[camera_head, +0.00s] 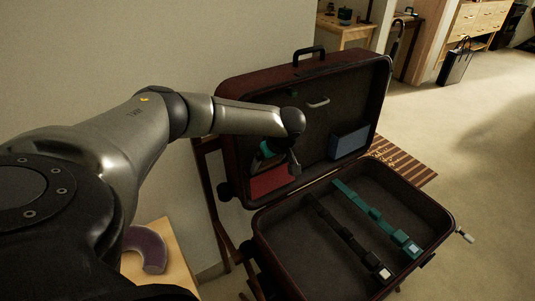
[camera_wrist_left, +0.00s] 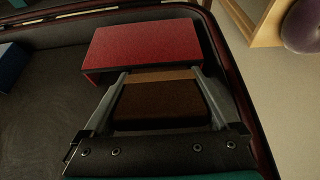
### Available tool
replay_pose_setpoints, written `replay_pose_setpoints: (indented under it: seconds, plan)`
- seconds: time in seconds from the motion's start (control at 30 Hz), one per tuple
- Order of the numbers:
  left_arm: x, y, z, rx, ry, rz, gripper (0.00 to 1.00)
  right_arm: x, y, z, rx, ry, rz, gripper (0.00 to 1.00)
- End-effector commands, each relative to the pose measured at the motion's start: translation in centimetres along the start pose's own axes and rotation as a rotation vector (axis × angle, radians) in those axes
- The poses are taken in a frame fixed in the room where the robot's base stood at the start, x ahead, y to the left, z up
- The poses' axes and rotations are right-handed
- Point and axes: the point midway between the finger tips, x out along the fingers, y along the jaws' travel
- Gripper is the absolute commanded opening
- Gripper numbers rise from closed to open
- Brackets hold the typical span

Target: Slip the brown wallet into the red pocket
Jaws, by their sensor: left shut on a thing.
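The red pocket (camera_head: 271,182) sits low on the left of the suitcase's raised lid. In the left wrist view the red pocket (camera_wrist_left: 143,47) lies just ahead of my fingers. My left gripper (camera_wrist_left: 161,74) is shut on the brown wallet (camera_wrist_left: 160,101), one finger along each side. The wallet's lighter far edge meets the pocket's near edge; I cannot tell whether any of it is inside. In the head view my left gripper (camera_head: 292,165) is in front of the lid, just above the red pocket, and the wallet is not clearly visible. My right gripper is out of view.
A blue pocket (camera_head: 349,142) is on the right of the lid. The open suitcase base (camera_head: 290,246) holds a dark strap (camera_head: 343,233) and a teal strap (camera_head: 372,214). A purple neck pillow (camera_head: 146,249) lies on a wooden surface at the lower left.

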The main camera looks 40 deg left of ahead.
Motion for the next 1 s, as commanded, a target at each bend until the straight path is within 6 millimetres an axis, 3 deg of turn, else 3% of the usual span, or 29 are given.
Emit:
replay_pose_setpoints:
  seconds: [0.07,0.1,0.13,0.4,0.57,1.0]
  plan:
    - [0.1,0.0,0.5,0.003,-0.009,0.0,0.29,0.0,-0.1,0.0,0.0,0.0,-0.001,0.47]
    - [0.1,0.0,0.5,0.003,-0.009,0.0,0.97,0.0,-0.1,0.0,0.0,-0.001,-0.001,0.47]
    - [0.1,0.0,0.5,0.003,-0.009,0.0,1.0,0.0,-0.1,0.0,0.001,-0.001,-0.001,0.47]
    - [-0.1,0.0,0.3,0.002,-0.007,-0.001,1.0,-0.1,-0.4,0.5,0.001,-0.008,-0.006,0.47]
    - [-1.6,0.1,0.2,0.002,-0.006,0.001,1.0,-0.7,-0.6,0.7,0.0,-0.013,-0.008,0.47]
    - [-11.4,0.1,0.2,0.003,-0.007,0.004,1.0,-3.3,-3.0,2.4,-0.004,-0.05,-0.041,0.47]
